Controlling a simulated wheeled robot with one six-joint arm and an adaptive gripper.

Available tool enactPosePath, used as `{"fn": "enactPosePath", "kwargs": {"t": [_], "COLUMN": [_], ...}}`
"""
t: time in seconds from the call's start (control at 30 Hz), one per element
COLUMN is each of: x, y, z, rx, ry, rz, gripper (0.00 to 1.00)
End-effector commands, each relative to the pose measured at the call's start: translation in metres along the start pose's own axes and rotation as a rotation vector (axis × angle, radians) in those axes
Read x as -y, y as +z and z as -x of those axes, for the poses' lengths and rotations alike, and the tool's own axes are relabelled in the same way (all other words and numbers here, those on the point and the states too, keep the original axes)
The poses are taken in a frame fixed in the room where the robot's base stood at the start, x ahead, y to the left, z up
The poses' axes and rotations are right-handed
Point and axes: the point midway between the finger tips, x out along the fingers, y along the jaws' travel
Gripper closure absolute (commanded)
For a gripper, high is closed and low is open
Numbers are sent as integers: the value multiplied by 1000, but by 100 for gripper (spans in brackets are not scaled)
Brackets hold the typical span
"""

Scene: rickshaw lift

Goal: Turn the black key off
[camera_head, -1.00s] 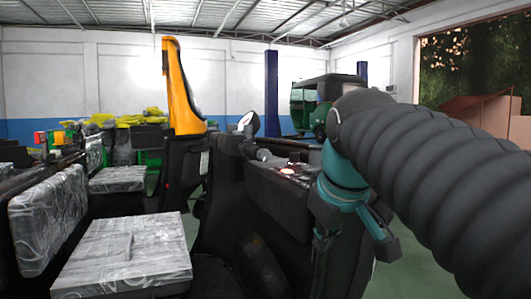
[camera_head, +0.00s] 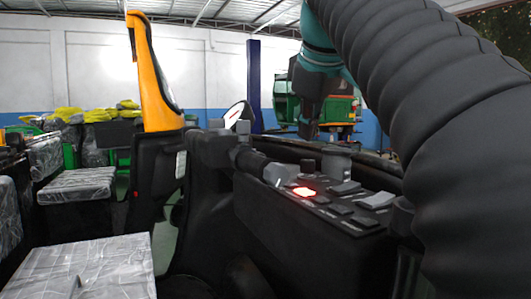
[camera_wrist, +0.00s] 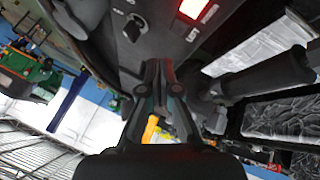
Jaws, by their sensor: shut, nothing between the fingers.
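The black key (camera_wrist: 134,28), a small dark knob set in a pale ring, is on the dark dashboard panel at the top of the wrist view. In the head view I cannot tell it surely from the other dark controls on the panel (camera_head: 270,215). My gripper (camera_wrist: 160,66) is shut and empty, its fingertips pointing towards the panel below and right of the key in the wrist view, apart from it. In the head view my gripper (camera_head: 309,130) hangs above the far side of the panel.
A glowing red button (camera_head: 303,191) lies among several dark switches (camera_head: 345,188); it also shows in the wrist view (camera_wrist: 193,8). A handlebar grip (camera_head: 265,167) is left of the switches. A yellow-orange upright (camera_head: 152,75) and plastic-wrapped seats (camera_head: 90,270) are left.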

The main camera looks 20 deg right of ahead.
Motion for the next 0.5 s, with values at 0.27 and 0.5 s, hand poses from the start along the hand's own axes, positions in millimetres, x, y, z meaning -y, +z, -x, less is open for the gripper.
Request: {"fn": "enactPosePath", "kwargs": {"t": [0.27,0.5], "x": [-1,0], "y": [2,2], "z": [-30,-75], "rx": [4,4], "ry": [0,0], "rz": [-1,0], "gripper": [100,100]}}
